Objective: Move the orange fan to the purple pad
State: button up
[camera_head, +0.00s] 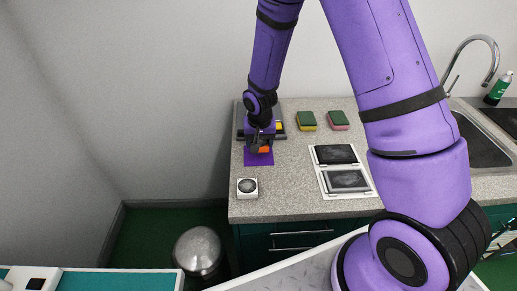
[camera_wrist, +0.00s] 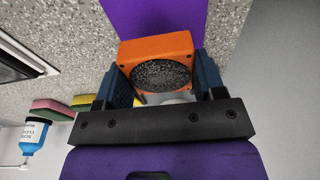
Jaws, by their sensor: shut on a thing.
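The orange fan (camera_wrist: 157,49) is a square block with a round dark grille, held between the two blue fingers of my gripper (camera_wrist: 163,85) in the wrist view. In the head view the fan (camera_head: 264,149) shows as a small orange patch below my gripper (camera_head: 260,142). The purple pad (camera_head: 258,159) lies flat on the speckled counter, right under and in front of the fan. It also shows in the wrist view (camera_wrist: 150,17) beyond the fan. I cannot tell whether the fan touches the pad. My gripper hides part of both.
A white fan (camera_head: 247,188) stands near the counter's front left. Two dark panels in a white frame (camera_head: 322,180) lie to the right. Green-topped sponges (camera_head: 307,120) sit at the back. A dark tray (camera_head: 241,133) lies behind my gripper. A sink (camera_head: 482,146) is far right.

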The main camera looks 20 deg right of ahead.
aim_at(259, 155)
jog(key=shift+w+a, duration=0.1)
jog(key=shift+a, duration=0.05)
jog(key=shift+f, duration=1.75)
jog(key=shift+f, duration=0.1)
jog(key=o, duration=0.9)
